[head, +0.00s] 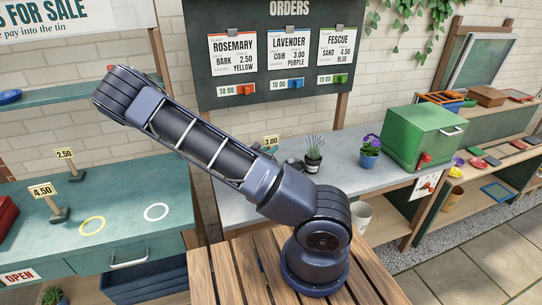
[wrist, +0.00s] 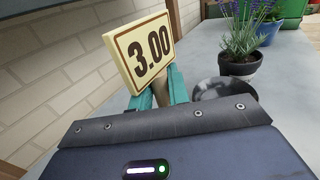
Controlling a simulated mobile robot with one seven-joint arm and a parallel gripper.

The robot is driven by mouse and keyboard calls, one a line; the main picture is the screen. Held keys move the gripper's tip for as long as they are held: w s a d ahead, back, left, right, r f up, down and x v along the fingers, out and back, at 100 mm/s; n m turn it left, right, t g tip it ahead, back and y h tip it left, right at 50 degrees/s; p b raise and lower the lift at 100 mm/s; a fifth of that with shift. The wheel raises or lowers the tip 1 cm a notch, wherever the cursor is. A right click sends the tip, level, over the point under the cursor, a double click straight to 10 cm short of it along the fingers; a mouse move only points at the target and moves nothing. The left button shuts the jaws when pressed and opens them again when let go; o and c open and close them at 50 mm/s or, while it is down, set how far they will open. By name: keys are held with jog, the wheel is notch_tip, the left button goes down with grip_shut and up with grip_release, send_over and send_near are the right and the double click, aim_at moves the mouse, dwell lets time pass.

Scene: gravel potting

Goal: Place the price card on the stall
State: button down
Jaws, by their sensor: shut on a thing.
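A cream price card reading 3.00 (wrist: 150,46) fills the middle of the wrist view, tilted. My gripper (wrist: 160,92) has its teal fingers closed around the post below the card. In the head view the card (head: 271,141) shows just above my arm, over the grey bench; most of the gripper is hidden behind the arm. The green stall counter (head: 125,235) is at left. It bears a 2.50 card (head: 64,154) and a 4.50 card (head: 42,190) on stands, plus a yellow ring (head: 92,226) and a white ring (head: 157,212), both empty.
Potted lavender (head: 314,150), a purple flower in a blue pot (head: 370,150) and a green box (head: 422,138) stand on the grey bench (head: 345,178). The orders board (head: 275,55) hangs behind. A grey round dish (wrist: 215,88) is beside the gripper. The wooden slatted top (head: 235,275) is in front.

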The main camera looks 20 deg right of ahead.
jog(key=shift+f, duration=1.6)
jog(key=shift+f, duration=0.15)
jog(key=c, duration=1.3)
grip_release()
jog(key=shift+c, duration=0.2)
